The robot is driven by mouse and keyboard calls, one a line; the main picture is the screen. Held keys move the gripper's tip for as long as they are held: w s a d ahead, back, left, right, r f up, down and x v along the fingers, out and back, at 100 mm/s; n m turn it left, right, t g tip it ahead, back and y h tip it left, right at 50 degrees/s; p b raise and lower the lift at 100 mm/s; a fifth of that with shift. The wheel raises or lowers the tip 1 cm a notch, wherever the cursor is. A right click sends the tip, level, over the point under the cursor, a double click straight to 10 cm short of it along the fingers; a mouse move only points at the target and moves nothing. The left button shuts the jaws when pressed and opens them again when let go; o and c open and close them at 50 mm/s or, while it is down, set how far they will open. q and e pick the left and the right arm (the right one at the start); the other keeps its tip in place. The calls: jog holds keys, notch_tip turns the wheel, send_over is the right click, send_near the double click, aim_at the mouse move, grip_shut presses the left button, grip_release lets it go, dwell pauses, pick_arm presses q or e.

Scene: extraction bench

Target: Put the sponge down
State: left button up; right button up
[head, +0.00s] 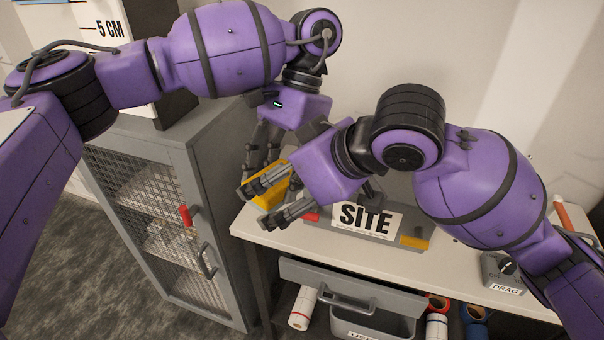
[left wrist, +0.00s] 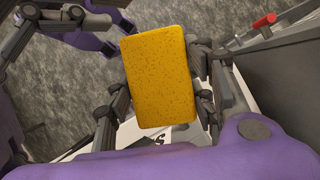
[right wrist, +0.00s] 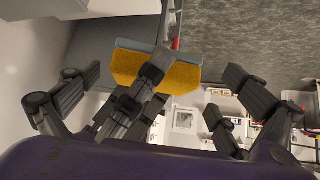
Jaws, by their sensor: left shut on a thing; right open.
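The yellow sponge (left wrist: 160,75) is held between the fingers of my left gripper (left wrist: 158,95), seen in the left wrist view. In the head view the sponge (head: 268,198) shows partly behind my right gripper, above the left end of the bench (head: 460,272). My left gripper (head: 262,160) points down there. My right gripper (head: 270,198) is open and empty, in front of the sponge. The right wrist view shows the sponge (right wrist: 185,78) beyond the fingers, with a grey-blue layer along one edge. The gap between sponge and bench is hidden.
A grey tray with a SITE sign (head: 366,218) lies on the bench behind my right gripper. A drawer (head: 340,290) is open below the bench front. A grey mesh-door cabinet (head: 150,215) stands at left. A DRAG dial box (head: 504,270) sits at right.

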jog(key=shift+x, duration=0.9)
jog(key=c, duration=1.1)
pick_arm(q)
jog(key=o, duration=1.1)
pick_arm(e)
jog(key=shift+c, duration=0.5)
pick_arm(q)
jog(key=shift+r, duration=0.1)
